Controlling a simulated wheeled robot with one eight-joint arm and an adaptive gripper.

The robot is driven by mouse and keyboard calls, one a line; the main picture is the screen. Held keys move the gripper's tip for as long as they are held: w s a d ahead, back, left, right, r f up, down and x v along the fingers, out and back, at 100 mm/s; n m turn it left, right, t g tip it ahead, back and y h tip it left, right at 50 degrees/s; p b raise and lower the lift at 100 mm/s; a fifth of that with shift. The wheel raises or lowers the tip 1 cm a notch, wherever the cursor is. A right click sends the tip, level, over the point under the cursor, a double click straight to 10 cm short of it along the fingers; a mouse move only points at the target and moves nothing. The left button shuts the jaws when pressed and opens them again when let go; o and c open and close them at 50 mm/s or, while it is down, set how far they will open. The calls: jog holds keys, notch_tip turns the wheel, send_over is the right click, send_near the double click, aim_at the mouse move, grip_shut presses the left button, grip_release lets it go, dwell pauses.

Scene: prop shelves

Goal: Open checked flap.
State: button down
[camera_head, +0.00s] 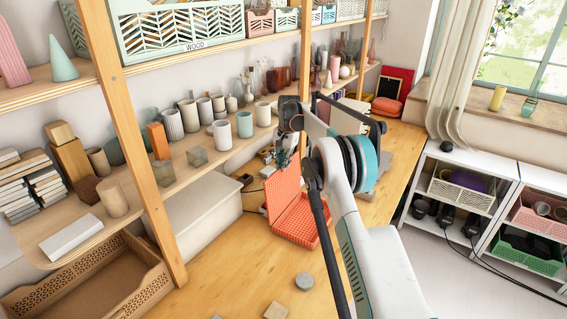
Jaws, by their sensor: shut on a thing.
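An orange-red checked case stands on the wooden table behind my arm. Its checked flap (283,190) is raised and leans steeply up from the flat checked base (296,224). My gripper (286,153) is at the upper edge of the flap, shut on it. The fingertips are small and dark here, and part of the contact is hard to make out. My pale arm covers the area to the right of the case.
A wooden shelf with cups, vases and blocks (222,134) runs along the left, with an upright post (136,150) in front. A white box (196,215) stands left of the case. Small grey (304,280) and wooden blocks (276,311) lie on the otherwise clear front table.

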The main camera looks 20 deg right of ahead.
jog(key=shift+a+f, duration=0.2)
jog(key=shift+a, duration=0.05)
jog(key=c, duration=1.9)
grip_release()
jog(key=shift+o, duration=0.9)
jog(key=shift+w+f, duration=0.1)
jog(key=shift+w, duration=0.1)
jog(key=shift+s, duration=0.1)
notch_tip(320, 180, up, 12)
jog(key=shift+s+d, duration=0.45)
jog(key=shift+r, duration=0.2)
